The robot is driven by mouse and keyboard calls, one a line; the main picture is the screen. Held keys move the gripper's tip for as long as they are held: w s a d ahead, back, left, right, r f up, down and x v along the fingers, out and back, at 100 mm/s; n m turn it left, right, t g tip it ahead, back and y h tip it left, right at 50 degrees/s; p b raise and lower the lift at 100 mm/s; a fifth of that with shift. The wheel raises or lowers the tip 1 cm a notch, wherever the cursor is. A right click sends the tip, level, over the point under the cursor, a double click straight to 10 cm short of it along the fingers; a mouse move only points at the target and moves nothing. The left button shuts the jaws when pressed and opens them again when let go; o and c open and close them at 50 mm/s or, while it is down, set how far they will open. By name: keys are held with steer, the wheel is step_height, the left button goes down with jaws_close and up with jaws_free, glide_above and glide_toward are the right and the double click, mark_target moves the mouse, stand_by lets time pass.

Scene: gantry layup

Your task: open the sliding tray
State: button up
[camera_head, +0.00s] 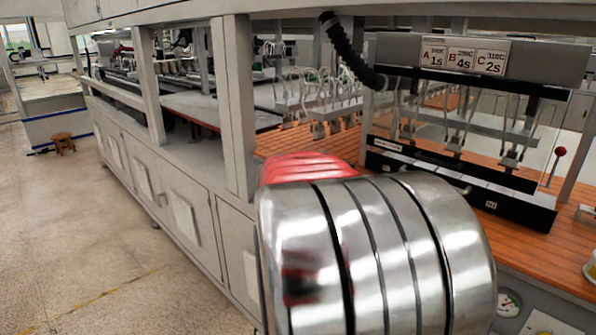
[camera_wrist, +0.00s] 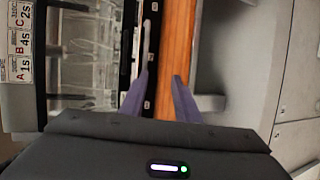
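The sliding tray, as far as I can tell, is the low black-edged tray (camera_head: 525,212) at the base of the clear-panelled press station, at right in the head view. Its black front bar carries small white labels, and it looks pushed in under the station. In the wrist view, which is turned on its side, the black front bar (camera_wrist: 153,45) runs up the middle. My gripper (camera_wrist: 160,74) is open, its two purple-grey fingers apart and nothing seen between them but the bar's edge and the orange surface. Contact cannot be told. My arm hides the gripper in the head view.
The orange slatted worktop (camera_head: 290,140) lies around the station. A red-knobbed lever (camera_head: 559,152) stands to its right. A sign (camera_head: 463,56) reading A 1s, B 4s, C 2s hangs above. Grey cabinets (camera_head: 180,205) run along the left, with open floor (camera_head: 70,240) beyond.

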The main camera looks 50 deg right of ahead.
steer(key=d, duration=0.1)
steer(key=d+r, duration=0.1)
steer(key=s+d+g, duration=0.1)
steer(key=shift+s+d+r+h, duration=0.1)
steer(key=shift+d+r+h, duration=0.1)
steer(key=shift+h, duration=0.2)
steer(key=x, duration=1.3)
steer(key=shift+s+d+f, duration=0.1)
steer(key=shift+s+d, duration=0.1)
steer(key=shift+d, duration=0.05)
steer(key=shift+c, duration=0.4)
jaws_close()
steer(key=shift+f, duration=0.1)
